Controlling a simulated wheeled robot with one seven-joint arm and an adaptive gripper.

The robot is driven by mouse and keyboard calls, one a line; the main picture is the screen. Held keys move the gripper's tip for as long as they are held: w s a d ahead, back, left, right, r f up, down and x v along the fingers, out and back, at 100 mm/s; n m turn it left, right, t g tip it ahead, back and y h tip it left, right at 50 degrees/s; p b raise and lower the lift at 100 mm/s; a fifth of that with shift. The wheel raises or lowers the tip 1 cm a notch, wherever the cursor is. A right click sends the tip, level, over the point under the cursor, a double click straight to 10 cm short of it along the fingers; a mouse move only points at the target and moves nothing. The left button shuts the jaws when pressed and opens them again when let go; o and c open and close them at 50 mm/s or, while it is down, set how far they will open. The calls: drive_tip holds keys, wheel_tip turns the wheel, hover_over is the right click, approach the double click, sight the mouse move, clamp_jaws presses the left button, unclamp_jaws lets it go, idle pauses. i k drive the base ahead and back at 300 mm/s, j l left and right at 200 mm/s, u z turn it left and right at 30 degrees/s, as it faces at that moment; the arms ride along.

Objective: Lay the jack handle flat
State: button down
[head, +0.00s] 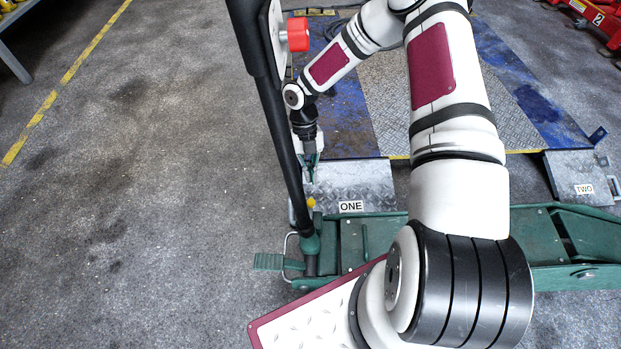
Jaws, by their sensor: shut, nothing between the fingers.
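The jack handle (285,150) is a long black pole with a thicker grip at the top. It stands raised, leaning a little to the left, and its top runs out of the picture. Its foot sits in a green socket at the left end of the green trolley jack (560,232). My gripper (312,178) is just right of the handle's middle in the picture, pointing down. It looks shut and empty; I cannot tell whether it touches the handle. My arm hides the middle of the jack.
A green pedal (268,262) sticks out left of the jack. A metal plate marked ONE (365,180) lies behind it, and a plate marked TWO (575,172) lies at right. The floor at left is clear. A blue-edged platform (350,115) lies behind.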

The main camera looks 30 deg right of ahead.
sight(257, 25)
drive_tip(key=k, duration=1)
